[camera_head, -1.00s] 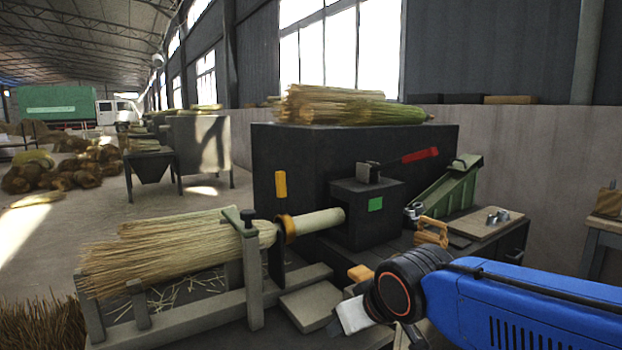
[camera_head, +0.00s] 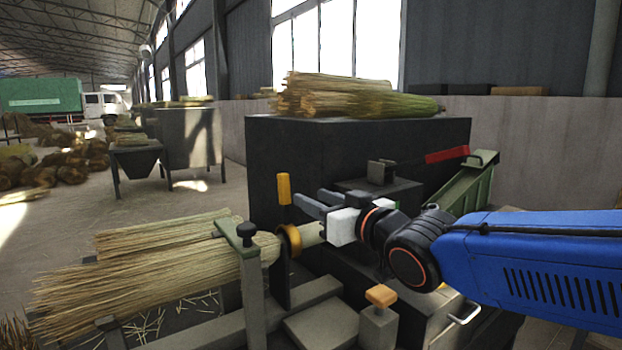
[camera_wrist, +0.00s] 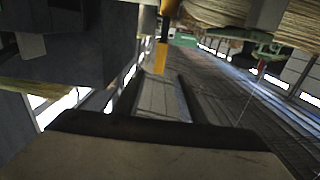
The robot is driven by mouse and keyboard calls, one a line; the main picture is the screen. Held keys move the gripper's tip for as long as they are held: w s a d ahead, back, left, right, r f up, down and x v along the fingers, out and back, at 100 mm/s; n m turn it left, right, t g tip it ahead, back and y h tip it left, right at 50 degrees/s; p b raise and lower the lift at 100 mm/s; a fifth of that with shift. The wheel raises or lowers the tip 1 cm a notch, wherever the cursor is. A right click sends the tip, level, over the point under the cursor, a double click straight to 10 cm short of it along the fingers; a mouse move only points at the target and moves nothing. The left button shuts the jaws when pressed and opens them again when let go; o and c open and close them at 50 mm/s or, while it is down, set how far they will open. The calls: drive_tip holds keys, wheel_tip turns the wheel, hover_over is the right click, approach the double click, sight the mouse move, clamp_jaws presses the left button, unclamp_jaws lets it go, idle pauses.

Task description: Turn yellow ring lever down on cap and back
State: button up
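The yellow lever (camera_head: 284,189) stands upright above the yellow-orange ring (camera_head: 291,241), which sits around the broom's neck by a dark upright plate (camera_head: 283,285). In the wrist view the yellow lever (camera_wrist: 161,58) is straight ahead, roughly in line with the gap between the fingers. My gripper (camera_head: 301,204) is open and empty, pointing left, just right of the lever and apart from it. The broom (camera_head: 150,262) lies level. Its pale handle (camera_head: 312,234) runs behind my gripper into the dark machine. I cannot tell which part is the cap.
An orange-topped knob (camera_head: 381,296) stands below my wrist. A red-handled lever (camera_head: 446,155) is above my arm. Straw bundles (camera_head: 345,98) lie on the dark machine body (camera_head: 262,165).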

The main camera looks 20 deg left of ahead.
drive_tip(key=x, duration=1.7)
drive_tip(key=shift+w+a+r, duration=0.15)
clamp_jaws()
